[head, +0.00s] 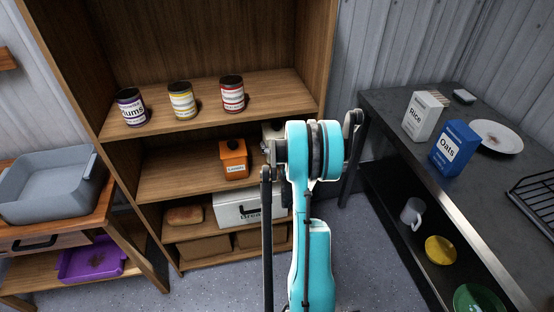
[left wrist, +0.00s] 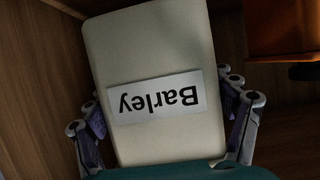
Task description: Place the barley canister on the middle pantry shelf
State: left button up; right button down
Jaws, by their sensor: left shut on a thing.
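The cream barley canister (left wrist: 150,60) fills the left wrist view, its "Barley" label upside down there. My left gripper (left wrist: 165,110) is shut on it, with fingers on both sides. In the head view only a pale bit of the canister (head: 271,130) shows behind my teal arm, at the right end of the middle pantry shelf (head: 175,178). It is to the right of the orange canister (head: 233,160), which also shows at the top right of the left wrist view (left wrist: 285,28). Whether its base touches the shelf is hidden. My right gripper is not in view.
Several labelled cans, such as a yellow-banded one (head: 182,101), stand on the upper shelf. A white bread box (head: 235,210) and a loaf (head: 184,215) are below. The right counter (head: 390,108) holds a rice box (head: 422,117) and a blue oats box (head: 453,147). The middle shelf's left part is clear.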

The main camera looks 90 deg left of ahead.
pick_arm(q)
notch_tip(320, 180, down, 7)
jog(key=shift+r+b, duration=0.1)
jog(key=shift+b, duration=1.15)
jog(key=shift+r, duration=0.1)
jog(key=o, duration=1.8)
